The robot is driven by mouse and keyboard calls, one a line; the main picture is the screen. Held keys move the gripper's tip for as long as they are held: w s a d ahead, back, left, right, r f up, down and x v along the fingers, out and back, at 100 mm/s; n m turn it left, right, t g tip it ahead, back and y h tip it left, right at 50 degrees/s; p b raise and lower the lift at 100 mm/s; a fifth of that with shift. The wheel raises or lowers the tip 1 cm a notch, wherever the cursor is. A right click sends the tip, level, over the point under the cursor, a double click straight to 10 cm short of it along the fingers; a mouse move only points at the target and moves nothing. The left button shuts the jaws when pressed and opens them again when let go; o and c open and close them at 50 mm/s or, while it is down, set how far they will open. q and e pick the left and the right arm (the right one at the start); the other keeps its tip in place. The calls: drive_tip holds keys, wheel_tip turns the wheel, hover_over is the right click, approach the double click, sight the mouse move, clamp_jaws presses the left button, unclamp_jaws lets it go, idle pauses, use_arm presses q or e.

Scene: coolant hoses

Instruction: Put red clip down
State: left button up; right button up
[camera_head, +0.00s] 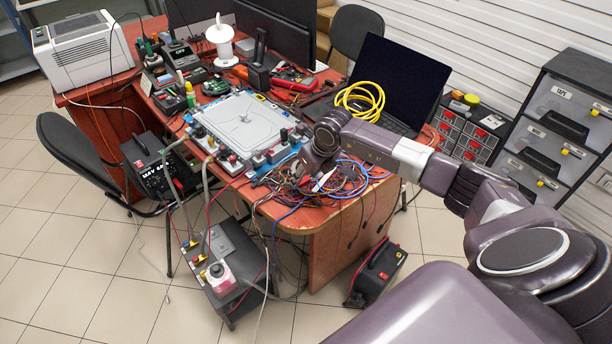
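My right arm reaches in from the right over the front right of the red-brown table (302,222). My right gripper (306,168) points down beside the tangle of coloured wires (335,182), at the right end of the grey plate assembly. Its fingertips are small and dark and blend with the wires, so I cannot tell if they are open or shut. Small red bits show at and near the fingertips, but I cannot make out the red clip for sure. My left gripper is not in view.
The grey plate (238,117) has connectors and hoses along its near edge. A yellow cable coil (361,98) lies on the open laptop (396,82). A black box (378,270) and a dark wheeled unit (230,262) with hoses stand on the floor.

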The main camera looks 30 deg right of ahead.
drive_tip(key=shift+o, duration=1.3)
drive_tip(key=shift+r, duration=0.15)
drive_tip(key=b+v, duration=0.1)
drive_tip(key=v, duration=1.1)
drive_tip(key=shift+b, duration=0.35)
